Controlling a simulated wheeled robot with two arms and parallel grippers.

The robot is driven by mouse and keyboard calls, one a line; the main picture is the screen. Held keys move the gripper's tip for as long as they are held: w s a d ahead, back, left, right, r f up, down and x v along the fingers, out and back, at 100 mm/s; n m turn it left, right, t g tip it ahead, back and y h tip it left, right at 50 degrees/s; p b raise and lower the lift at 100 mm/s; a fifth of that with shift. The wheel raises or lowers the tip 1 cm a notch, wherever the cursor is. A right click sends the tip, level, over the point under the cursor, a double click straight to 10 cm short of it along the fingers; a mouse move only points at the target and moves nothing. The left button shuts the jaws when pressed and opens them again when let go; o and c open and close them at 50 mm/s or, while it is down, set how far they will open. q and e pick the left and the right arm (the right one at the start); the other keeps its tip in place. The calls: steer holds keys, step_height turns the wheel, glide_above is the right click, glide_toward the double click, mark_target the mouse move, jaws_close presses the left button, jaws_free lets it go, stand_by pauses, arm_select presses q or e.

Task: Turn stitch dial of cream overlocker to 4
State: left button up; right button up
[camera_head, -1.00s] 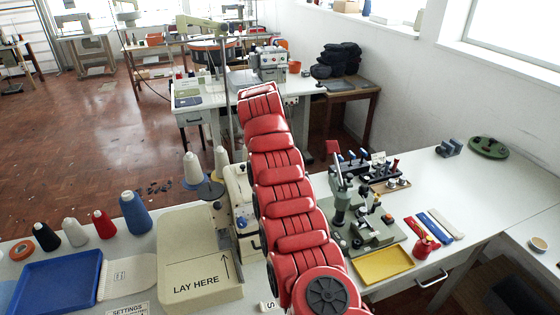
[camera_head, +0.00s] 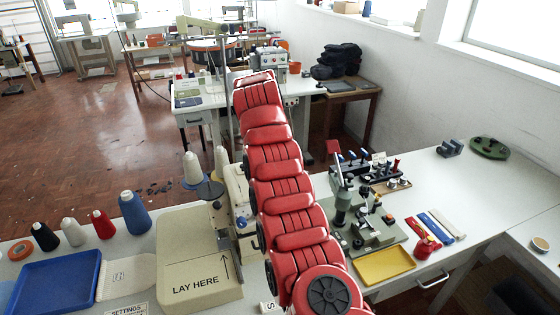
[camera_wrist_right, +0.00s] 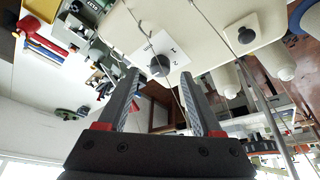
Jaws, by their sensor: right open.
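The cream overlocker (camera_head: 238,190) stands at the back of the near table in the head view, largely hidden behind my red right arm. In the right wrist view its cream body (camera_wrist_right: 215,30) fills the top. A round dark grey dial (camera_wrist_right: 160,66) sits there on a white plate (camera_wrist_right: 163,48) with small dark marks that I cannot read surely. My right gripper (camera_wrist_right: 159,80) is open and empty, its fingertips apart on either side of the dial in the picture; contact does not show. My left gripper is not in view.
A cream "LAY HERE" machine bed (camera_head: 200,262) and thread cones (camera_head: 134,212) are left of my arm. A green press (camera_head: 370,225), a yellow tray (camera_head: 385,266) and coloured strips (camera_head: 440,226) are right of it. The far right table is mostly clear.

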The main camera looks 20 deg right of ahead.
steer(key=p+v, duration=0.4)
steer(key=v, duration=1)
steer(key=shift+a+r, duration=0.15)
steer(key=shift+r, duration=0.15)
steer(key=shift+s, duration=0.1)
steer(key=shift+f, duration=0.1)
